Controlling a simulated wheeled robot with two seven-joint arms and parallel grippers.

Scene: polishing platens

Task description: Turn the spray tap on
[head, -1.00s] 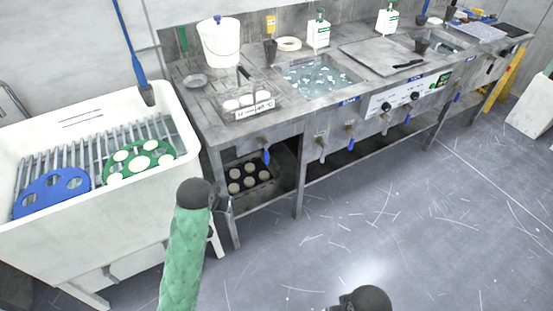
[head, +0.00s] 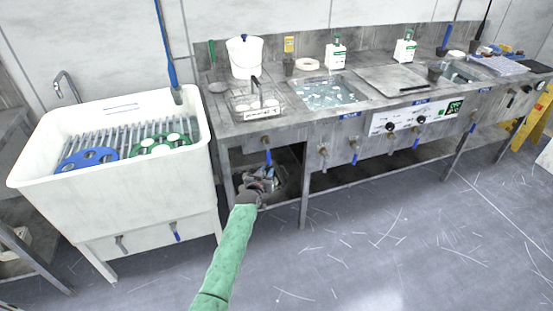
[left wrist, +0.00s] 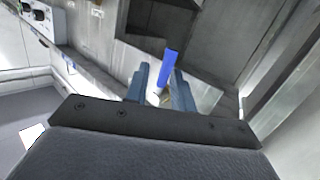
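The tap with a blue lever (head: 268,156) hangs from the bench front below the left basin; I cannot read a label marking it as the spray tap. Its lever hangs down. My left gripper (head: 262,178) is just below and in front of it, partly hidden by my wrist. In the left wrist view, the gripper (left wrist: 161,78) is open. The blue lever (left wrist: 168,66) shows between the tips of its two fingers, slightly tilted; I cannot tell whether they touch it. My right gripper is not in view.
More taps line the bench front: a grey-handled one (head: 323,153) and blue-levered ones (head: 354,150). A white sink (head: 130,200) with a rack and two lower taps stands left. A bench leg (head: 304,190) is right of my gripper. The floor (head: 380,240) in front is clear.

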